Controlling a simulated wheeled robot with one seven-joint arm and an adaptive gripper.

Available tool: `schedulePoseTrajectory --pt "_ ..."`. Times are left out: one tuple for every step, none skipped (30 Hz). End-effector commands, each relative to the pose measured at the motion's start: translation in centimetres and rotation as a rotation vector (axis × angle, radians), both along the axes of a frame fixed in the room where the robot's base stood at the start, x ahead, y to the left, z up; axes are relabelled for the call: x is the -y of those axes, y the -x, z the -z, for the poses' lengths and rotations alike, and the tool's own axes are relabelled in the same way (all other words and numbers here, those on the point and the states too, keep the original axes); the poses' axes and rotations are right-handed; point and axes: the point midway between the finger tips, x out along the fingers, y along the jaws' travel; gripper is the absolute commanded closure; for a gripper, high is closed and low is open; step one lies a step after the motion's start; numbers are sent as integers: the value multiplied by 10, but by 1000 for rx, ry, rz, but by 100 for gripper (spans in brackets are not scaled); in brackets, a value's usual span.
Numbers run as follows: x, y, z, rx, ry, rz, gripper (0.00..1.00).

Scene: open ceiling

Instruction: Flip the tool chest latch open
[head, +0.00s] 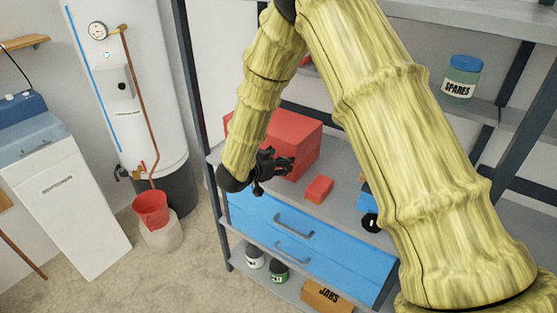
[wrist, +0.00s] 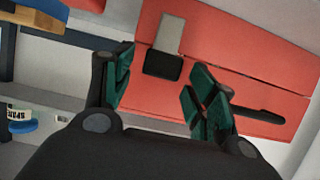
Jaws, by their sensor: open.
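The red tool chest (head: 300,132) stands on the grey shelf, partly hidden behind my arm. In the wrist view its red front (wrist: 225,50) fills the upper right, tilted. The latch (wrist: 168,45) on it is a grey plate with a black tab at its lower end. My gripper (wrist: 160,92) is open and empty, its green-padded fingertips apart, one to each side of the latch's black tab and below it in the wrist view. In the head view my gripper (head: 274,172) is in front of the chest. I cannot tell whether it touches the chest.
A small red box (head: 319,189) lies on the shelf right of my gripper. Blue drawers (head: 305,236) sit below the shelf top. A black handle (wrist: 258,113) is on the chest's front. A jar labelled SPARES (head: 462,78) stands on a higher shelf.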

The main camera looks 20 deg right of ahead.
Motion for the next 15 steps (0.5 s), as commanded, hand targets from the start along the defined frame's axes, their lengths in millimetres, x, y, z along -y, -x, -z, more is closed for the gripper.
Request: schedulePoseTrajectory --pt "1 -1 1 0 0 0 43" --pt "2 -1 1 -1 -1 0 43" --pt "3 -2 2 -1 -1 0 43" --pt "3 -2 2 -1 -1 0 43" --pt "3 -2 2 -1 -1 0 43" --pt "3 -2 2 -1 -1 0 43" --pt "3 -2 2 -1 -1 0 43" --pt "3 -2 2 -1 -1 0 43" --pt "3 -2 2 -1 -1 0 43" --pt "3 -2 2 -1 -1 0 43" --pt "3 -2 2 -1 -1 0 46" --pt "3 -2 2 -1 -1 0 54" --pt "3 -2 2 0 0 0 59" --pt "2 -2 2 0 0 0 65" --pt "2 -2 2 -1 -1 0 72"
